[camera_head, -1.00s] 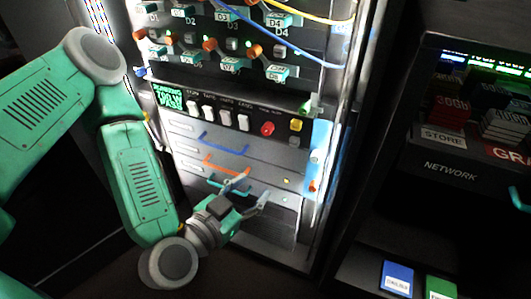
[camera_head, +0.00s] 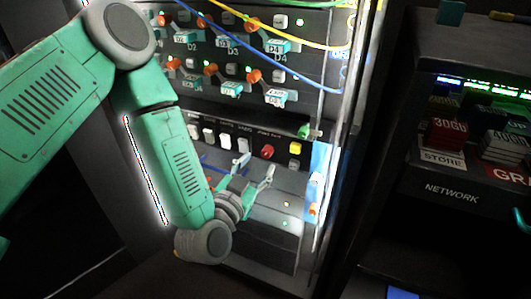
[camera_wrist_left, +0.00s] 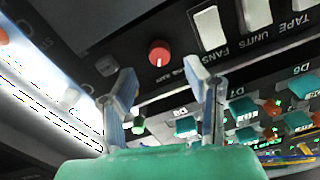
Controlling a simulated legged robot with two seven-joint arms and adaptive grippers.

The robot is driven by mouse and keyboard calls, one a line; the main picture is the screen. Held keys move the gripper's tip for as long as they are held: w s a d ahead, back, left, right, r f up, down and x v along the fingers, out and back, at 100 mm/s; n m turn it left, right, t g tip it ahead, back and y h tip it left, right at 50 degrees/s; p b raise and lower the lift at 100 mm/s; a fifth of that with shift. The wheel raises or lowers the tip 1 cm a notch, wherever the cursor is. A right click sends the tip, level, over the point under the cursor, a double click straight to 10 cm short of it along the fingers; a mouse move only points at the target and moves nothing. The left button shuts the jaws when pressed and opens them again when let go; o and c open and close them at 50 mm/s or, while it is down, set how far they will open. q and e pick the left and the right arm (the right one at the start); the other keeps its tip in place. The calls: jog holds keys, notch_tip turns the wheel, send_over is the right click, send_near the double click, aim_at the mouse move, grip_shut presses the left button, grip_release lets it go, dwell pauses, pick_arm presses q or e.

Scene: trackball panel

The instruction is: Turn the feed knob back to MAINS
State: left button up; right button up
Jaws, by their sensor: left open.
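The feed knob, a round red knob (camera_head: 267,151), sits on the dark switch panel, right of the white switches. In the left wrist view the red knob (camera_wrist_left: 159,52) shows between and just beyond my fingertips, with a pale mark on its face. The lettering by it is too small to read. My left gripper (camera_head: 255,167) is open and empty, its two fingers pointing up at the panel just below the knob. In the left wrist view my left gripper (camera_wrist_left: 161,78) looks apart from the knob.
White rocker switches (camera_head: 209,134) stand left of the knob, and a yellow button (camera_head: 295,148) right of it. Above are patch sockets with blue and yellow cables (camera_head: 285,62). Drawers lie below. A dark shelf unit (camera_head: 450,190) stands at right.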

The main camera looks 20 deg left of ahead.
aim_at(265, 155)
pick_arm(q)
jog(key=w, duration=0.4)
jog(key=shift+f+b, duration=0.15)
jog(key=shift+b, duration=0.25)
jog(key=shift+w, duration=0.4)
jog(key=shift+d, duration=0.1)
grip_shut()
